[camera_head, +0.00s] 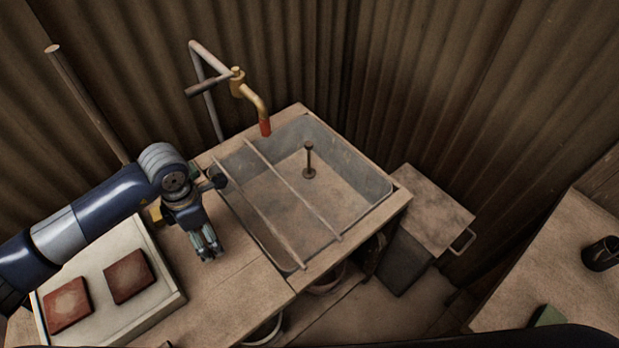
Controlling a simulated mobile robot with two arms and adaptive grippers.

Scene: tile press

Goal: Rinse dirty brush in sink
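The grey metal sink (345,160) is set in a wooden counter at the middle of the view. Two thin rails (291,190) cross its left part, and a dark upright plug or standpipe (309,160) stands in it. The brass tap (256,103) with a red tip hangs over the sink's back left corner; no water shows. My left gripper (207,252) points down over the wooden counter, left of the sink. Its fingers look close together, and I cannot make out anything between them. No brush can be clearly made out. My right gripper is not in view.
Two reddish tiles (129,276) (68,304) lie on a pale board (105,250) at lower left. A lidded grey bin (408,258) stands right of the sink. A table at right holds a black cup (601,254) and a green item (548,316). Corrugated walls close off the back.

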